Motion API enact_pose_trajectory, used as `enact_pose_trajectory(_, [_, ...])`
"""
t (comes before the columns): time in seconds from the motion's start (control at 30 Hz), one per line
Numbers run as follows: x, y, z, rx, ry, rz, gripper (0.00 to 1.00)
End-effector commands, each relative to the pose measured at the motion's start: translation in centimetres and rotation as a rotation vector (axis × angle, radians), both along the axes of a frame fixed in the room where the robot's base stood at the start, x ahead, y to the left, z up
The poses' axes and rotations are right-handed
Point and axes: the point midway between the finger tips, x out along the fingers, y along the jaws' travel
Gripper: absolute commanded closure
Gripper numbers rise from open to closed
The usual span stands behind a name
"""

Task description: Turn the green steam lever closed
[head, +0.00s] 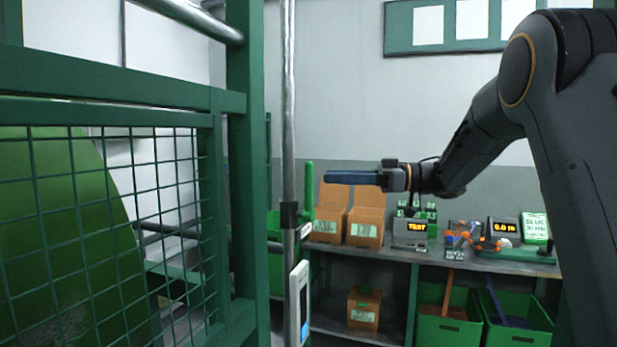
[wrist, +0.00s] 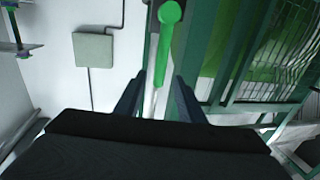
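The green steam lever (head: 309,190) stands upright beside a steel pipe (head: 289,120), at a black collar (head: 289,215) on it. In the wrist view the lever (wrist: 164,45) shows its round end near the top edge and its narrower end between my fingertips. My gripper (head: 326,177) is level, pointing left, with its tips just right of the lever's upper part. In the wrist view my gripper (wrist: 160,82) is open, with one finger on each side of the lever's line. I cannot tell whether the lever is inside the fingers or beyond them; no contact shows.
A green frame with wire mesh (head: 170,190) stands left of the pipe. A panel with a screen (head: 299,305) is below the collar. Behind is a bench (head: 480,262) with cardboard boxes (head: 366,215), displays and green bins (head: 448,325). A grey wall box (wrist: 93,50) shows in the wrist view.

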Motion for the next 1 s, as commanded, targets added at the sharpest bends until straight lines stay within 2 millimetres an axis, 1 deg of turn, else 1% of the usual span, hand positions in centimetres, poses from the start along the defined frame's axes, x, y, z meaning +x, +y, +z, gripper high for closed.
enact_pose_trajectory(0.2, [0.3, 3.4, 0.2, 0.000, 0.001, 0.003, 0.64])
enact_pose_trajectory(0.4, [0.8, 5.9, 0.2, 0.001, 0.000, -0.001, 0.64])
enact_pose_trajectory(0.5, [0.9, 6.7, 0.1, 0.001, 0.000, -0.001, 0.64])
enact_pose_trajectory(0.6, [1.0, 7.0, 0.1, 0.001, 0.000, -0.002, 0.64])
enact_pose_trajectory(0.83, [1.1, 7.1, 0.0, 0.001, -0.001, -0.003, 0.64])
enact_pose_trajectory(0.87, [1.1, 7.1, 0.0, 0.001, -0.001, -0.003, 0.68])
enact_pose_trajectory(1.0, [1.1, 7.0, 0.0, 0.001, -0.001, -0.003, 0.91])
